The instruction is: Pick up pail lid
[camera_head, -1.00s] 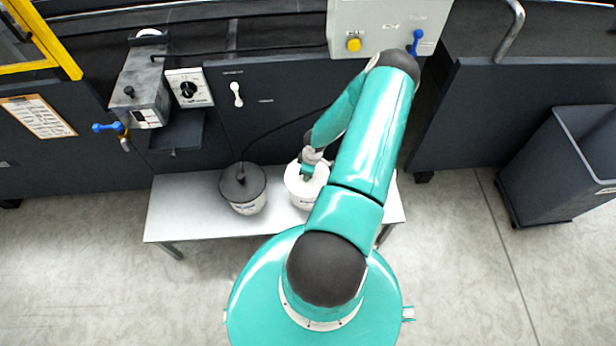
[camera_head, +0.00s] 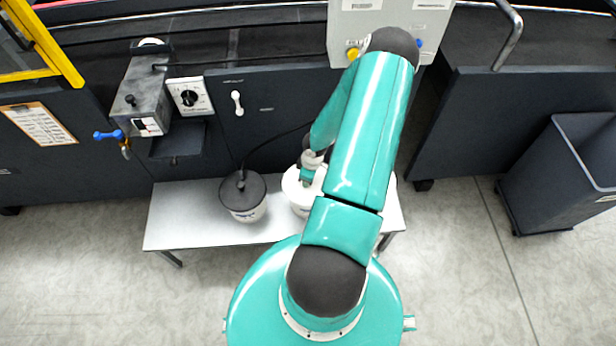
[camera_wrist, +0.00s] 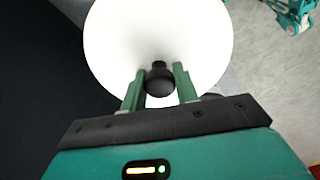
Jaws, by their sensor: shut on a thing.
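The pail lid (camera_wrist: 160,35) is a white disc with a dark round knob (camera_wrist: 160,80) in the wrist view. My gripper (camera_wrist: 160,82) has its two green fingers shut on this knob, one on each side. In the head view the white lid (camera_head: 291,192) shows over a white pail (camera_head: 302,211) on the bench, partly hidden by my arm. My gripper (camera_head: 306,176) is above it there. I cannot tell whether the lid still touches the pail.
The dark machine front (camera_head: 265,100) rises behind the bench. A grey control box (camera_head: 388,28) is above my arm. A dark bin (camera_head: 560,175) stands at right.

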